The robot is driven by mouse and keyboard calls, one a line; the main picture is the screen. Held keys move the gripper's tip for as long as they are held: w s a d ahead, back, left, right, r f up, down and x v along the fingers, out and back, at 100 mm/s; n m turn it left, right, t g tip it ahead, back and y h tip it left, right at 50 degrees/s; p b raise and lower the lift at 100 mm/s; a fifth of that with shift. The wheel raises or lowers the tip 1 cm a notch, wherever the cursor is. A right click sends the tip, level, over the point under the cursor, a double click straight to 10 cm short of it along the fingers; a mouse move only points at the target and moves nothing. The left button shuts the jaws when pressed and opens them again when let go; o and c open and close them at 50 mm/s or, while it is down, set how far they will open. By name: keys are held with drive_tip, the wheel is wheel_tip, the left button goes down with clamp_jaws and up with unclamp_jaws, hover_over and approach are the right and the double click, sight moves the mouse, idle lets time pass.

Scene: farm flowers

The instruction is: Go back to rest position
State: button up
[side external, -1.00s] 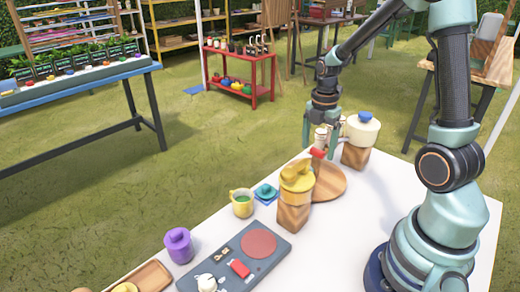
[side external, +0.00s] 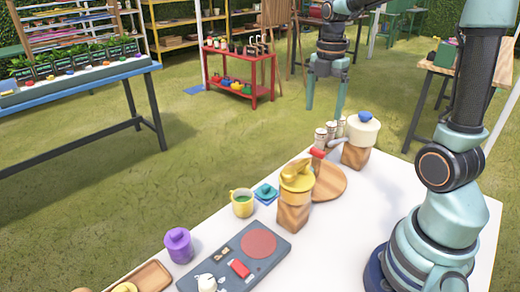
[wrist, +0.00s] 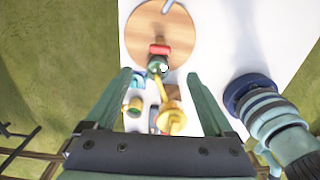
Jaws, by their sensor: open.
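My gripper (side external: 325,92) is open and empty. In the side view it is raised above the far end of the white table (side external: 375,210), with its fingers pointing down. In the wrist view the two fingers of my gripper (wrist: 162,90) are spread wide, with the table far below between and ahead of them. Below it in the side view are a round wooden board (side external: 328,183) and a white-lidded wooden jar with a blue knob (side external: 362,140). The gripper touches neither of them.
A yellow-lidded jar (side external: 296,185), a green-filled yellow mug (side external: 242,204), a purple container (side external: 178,246) and a grey panel (side external: 258,262) with a red disc stand on the table. The air around the gripper is clear.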

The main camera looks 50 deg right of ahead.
drive_tip(key=s+a+r+m+t, duration=0.1)
drive_tip(key=a+m, duration=0.3)
drive_tip(key=m, duration=0.1)
drive_tip(key=s+a+r+m+t, duration=0.1)
drive_tip(key=s+a+m+t, duration=0.1)
drive_tip(key=a+m, duration=0.3)
drive_tip(key=s+a+r+m+t, duration=0.1)
drive_tip(key=a+m+t, duration=0.1)
drive_tip(key=a+m, duration=0.3)
drive_tip(key=shift+s+a+r+m, duration=0.15)
drive_tip(key=shift+s+m, duration=0.15)
drive_tip(key=shift+m, duration=0.6)
drive_tip(key=shift+s+a+m+t, duration=0.2)
drive_tip(key=shift+a+m+t, duration=0.15)
drive_tip(key=shift+m, duration=0.35)
